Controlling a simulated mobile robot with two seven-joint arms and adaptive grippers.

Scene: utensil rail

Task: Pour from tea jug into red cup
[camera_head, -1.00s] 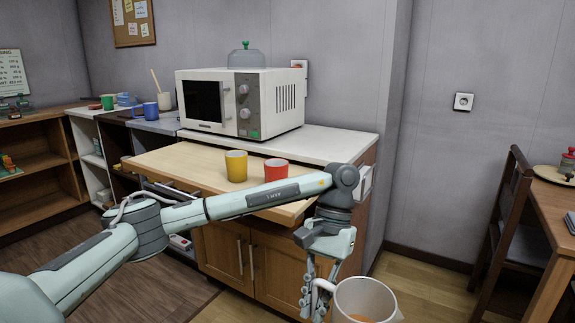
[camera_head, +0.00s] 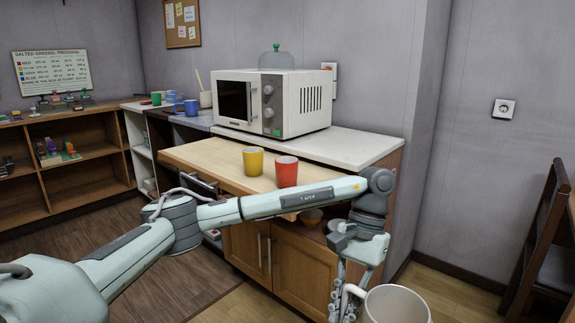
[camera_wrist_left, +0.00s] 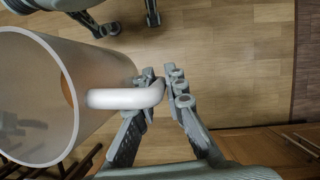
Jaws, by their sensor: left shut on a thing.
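My left gripper (camera_head: 343,300) is shut on the handle of the tea jug (camera_head: 396,305), a whitish jug at the lower right of the head view, partly cut off by the picture's bottom edge. In the left wrist view the jug (camera_wrist_left: 105,75) fills the left side, its handle between the fingers (camera_wrist_left: 160,90); some orange-brown liquid shows inside. The red cup (camera_head: 287,172) stands upright on the pulled-out wooden board, behind my left forearm and well away from the jug. My right gripper is not in view.
A yellow cup (camera_head: 253,161) stands just left of the red cup on the wooden board (camera_head: 205,158). A white microwave (camera_head: 290,100) stands on the counter behind. Blue and green cups are farther left. Open floor lies right of the cabinet.

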